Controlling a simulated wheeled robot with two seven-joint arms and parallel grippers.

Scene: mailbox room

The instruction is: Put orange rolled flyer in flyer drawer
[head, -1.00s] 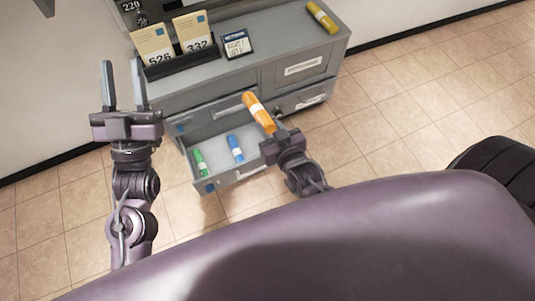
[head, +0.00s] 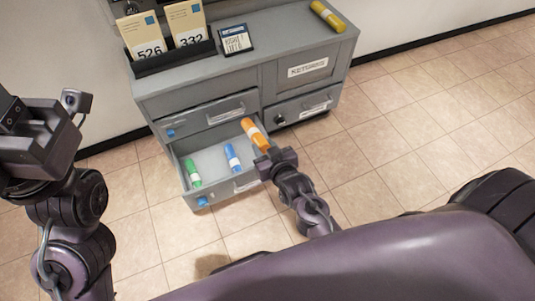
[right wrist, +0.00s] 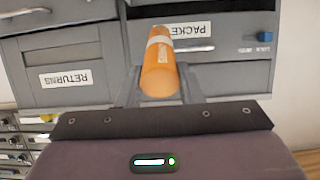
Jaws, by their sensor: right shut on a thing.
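The orange rolled flyer (head: 254,133) has a white band and is held in my right gripper (head: 265,151). In the right wrist view, the flyer (right wrist: 160,70) sticks out forward between the two fingers of the gripper (right wrist: 160,90). It is at the right end of the open drawer (head: 228,192); I cannot tell whether it touches the drawer. A green roll (head: 193,172) and a blue roll (head: 232,157) lie inside the drawer. My left gripper (head: 40,132) is at the left edge, away from the cabinet, with its fingertips not clearly shown.
The grey cabinet (head: 195,90) has other closed drawers and a door labelled RETURNS (head: 308,68). On top are a dark holder (head: 175,58) with numbered envelopes, a small sign (head: 236,39) and a yellow roll (head: 327,16). Tiled floor to the right is clear.

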